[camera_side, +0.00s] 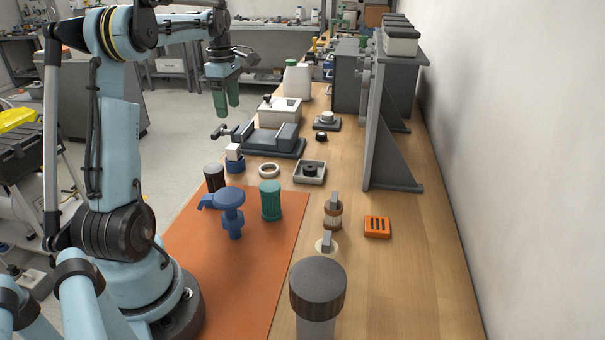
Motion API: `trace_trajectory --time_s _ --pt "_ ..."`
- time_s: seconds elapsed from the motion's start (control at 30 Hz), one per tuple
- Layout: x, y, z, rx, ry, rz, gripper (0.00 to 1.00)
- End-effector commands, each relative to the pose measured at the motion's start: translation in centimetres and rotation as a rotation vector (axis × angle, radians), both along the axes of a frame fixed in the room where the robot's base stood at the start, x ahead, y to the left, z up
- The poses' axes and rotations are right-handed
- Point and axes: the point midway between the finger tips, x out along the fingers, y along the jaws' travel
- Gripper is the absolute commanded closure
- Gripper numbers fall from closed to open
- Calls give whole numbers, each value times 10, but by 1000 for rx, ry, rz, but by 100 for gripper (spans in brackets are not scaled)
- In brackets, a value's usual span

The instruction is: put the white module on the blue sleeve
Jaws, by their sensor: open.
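A small white block (234,152), which looks like the white module, sits on top of a short dark blue piece (235,166), which looks like the blue sleeve. The two look touching and upright; how deep the block sits in or on the blue piece is too small to tell. They stand on the wooden bench, just past the far edge of the orange mat. My gripper (225,109) has green fingers pointing down, apart and empty. It hangs above and beyond the white block, clear of it.
Near the block stand a dark cylinder (214,178), a white ring (268,170) and a grey vise (268,140). A blue part with a handle (229,198) and a green ribbed cylinder (271,201) stand on the orange mat (240,270). A grey bracket (385,150) rises at right.

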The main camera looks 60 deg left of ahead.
Motion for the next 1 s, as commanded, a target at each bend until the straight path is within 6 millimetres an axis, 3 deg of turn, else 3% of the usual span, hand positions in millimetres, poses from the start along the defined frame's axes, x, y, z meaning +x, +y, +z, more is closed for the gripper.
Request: trace_trajectory --time_s 0.17,0.3,0.47,0.8,1.0 --pt "18 -39 11 41 -34 -211 32" --pt "35 -98 20 116 -86 -548 32" --pt "41 -169 22 219 -144 -955 32" --pt "13 -300 -2 494 -251 -1783 32" --pt "-7 -345 -24 653 -290 -2124 32"
